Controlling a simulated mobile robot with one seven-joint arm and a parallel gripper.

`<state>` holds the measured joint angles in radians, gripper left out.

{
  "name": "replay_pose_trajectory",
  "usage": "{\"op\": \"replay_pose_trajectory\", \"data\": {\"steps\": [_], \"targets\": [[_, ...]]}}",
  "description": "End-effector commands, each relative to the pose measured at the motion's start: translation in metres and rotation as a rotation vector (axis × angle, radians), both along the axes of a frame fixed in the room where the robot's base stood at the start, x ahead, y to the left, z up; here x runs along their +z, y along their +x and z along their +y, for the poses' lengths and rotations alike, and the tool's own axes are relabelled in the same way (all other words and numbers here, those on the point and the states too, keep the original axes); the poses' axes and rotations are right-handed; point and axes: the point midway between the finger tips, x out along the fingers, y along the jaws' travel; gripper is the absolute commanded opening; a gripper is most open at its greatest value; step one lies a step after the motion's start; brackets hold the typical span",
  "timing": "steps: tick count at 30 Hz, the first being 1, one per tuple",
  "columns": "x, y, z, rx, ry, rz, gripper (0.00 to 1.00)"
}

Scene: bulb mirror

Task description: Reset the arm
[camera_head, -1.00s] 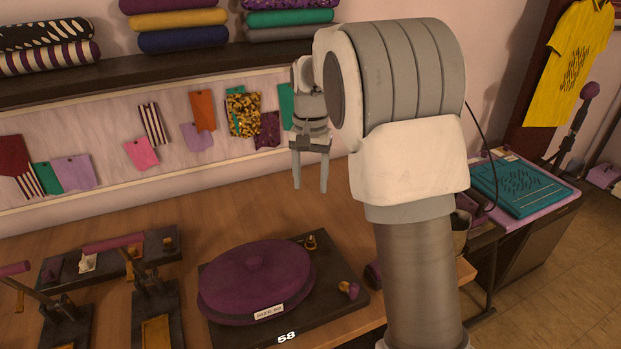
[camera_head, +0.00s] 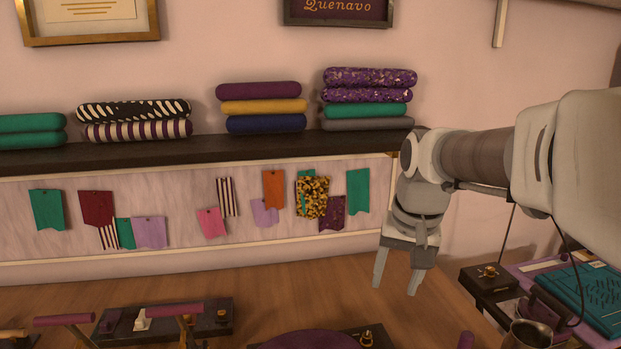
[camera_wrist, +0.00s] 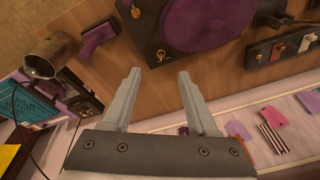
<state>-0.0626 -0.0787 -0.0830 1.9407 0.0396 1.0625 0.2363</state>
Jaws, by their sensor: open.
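My gripper (camera_head: 397,282) hangs in the air over the right part of the wooden workbench in the head view, fingers pointing down. Its two fingers are apart with nothing between them. In the wrist view my gripper (camera_wrist: 155,75) is also open and empty. My arm reaches in from the right side of the head view.
A round purple disc on a dark base (camera_wrist: 205,22) lies on the workbench (camera_head: 270,295). A metal jug (camera_head: 530,335) and a teal board (camera_head: 590,300) are at the right. Lever tools (camera_head: 65,320) stand at the left. Fabric swatches (camera_head: 272,190) hang behind, below a shelf of folded cloth (camera_head: 262,107).

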Motion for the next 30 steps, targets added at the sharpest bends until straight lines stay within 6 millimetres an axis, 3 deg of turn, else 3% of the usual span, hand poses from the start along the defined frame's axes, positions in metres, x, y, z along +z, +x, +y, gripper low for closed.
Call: {"op": "replay_pose_trajectory", "data": {"steps": [8,18,24,30], "targets": [[0.011,-0.068,0.000,0.096,-0.030,-0.110,0.59],[-0.003,-0.139,0.001,0.205,-0.096,-0.232,0.59],[-0.013,-0.160,0.001,0.240,-0.125,-0.271,0.59],[-0.016,-0.164,0.000,0.247,-0.131,-0.277,0.59]]}}
